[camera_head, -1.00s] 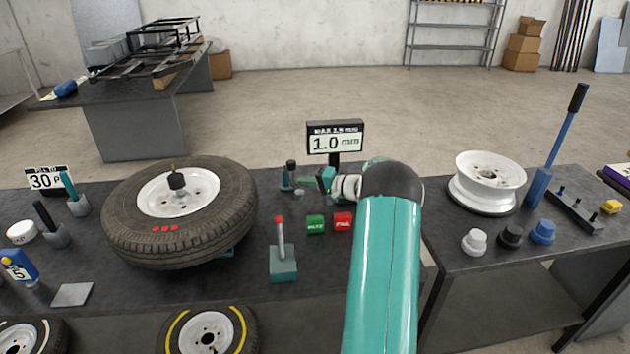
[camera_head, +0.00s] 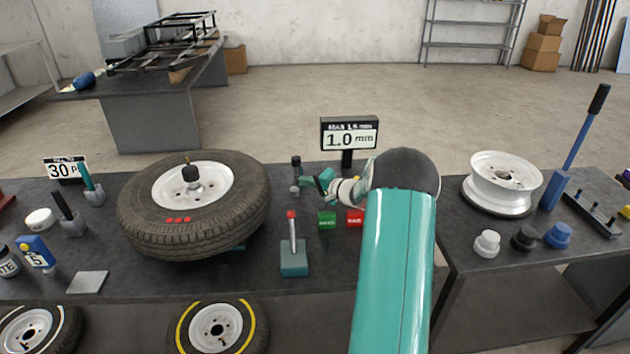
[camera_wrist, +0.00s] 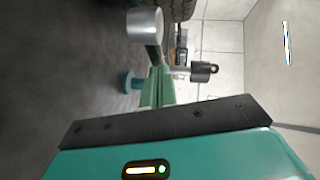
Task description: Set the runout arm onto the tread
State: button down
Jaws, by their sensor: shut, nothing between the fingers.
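The runout arm (camera_head: 296,172) looks like a small stand with a dark top on the bench, right of the tire. In the wrist view I see its teal round base (camera_wrist: 130,82), a silver cylinder (camera_wrist: 146,22) and a black-tipped rod (camera_wrist: 203,71). The tire (camera_head: 240,222) lies tilted on the bench; its tread (camera_wrist: 180,8) shows at the top edge of the wrist view. My gripper (camera_head: 308,184) is shut and empty, close beside the stand on its right. In the wrist view its green fingers (camera_wrist: 157,88) point at the stand; whether they touch it I cannot tell.
A readout sign (camera_head: 349,133) behind my wrist shows 1.0 mm. A lever box (camera_head: 294,258), a green block (camera_head: 327,220) and a red block (camera_head: 355,218) stand in front of my gripper. A white rim (camera_head: 502,183) sits on the right bench.

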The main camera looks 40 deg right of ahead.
jog(key=shift+w+a, duration=0.4)
jog(key=shift+a, duration=0.2)
jog(key=shift+w+a, duration=0.35)
jog(key=shift+a, duration=0.25)
jog(key=shift+w+a, duration=0.65)
jog(key=shift+a, duration=0.1)
jog(key=shift+w+a+r, duration=0.1)
jog(key=shift+w+a, duration=0.1)
jog(key=shift+a, duration=0.05)
jog(key=shift+s+d, duration=0.1)
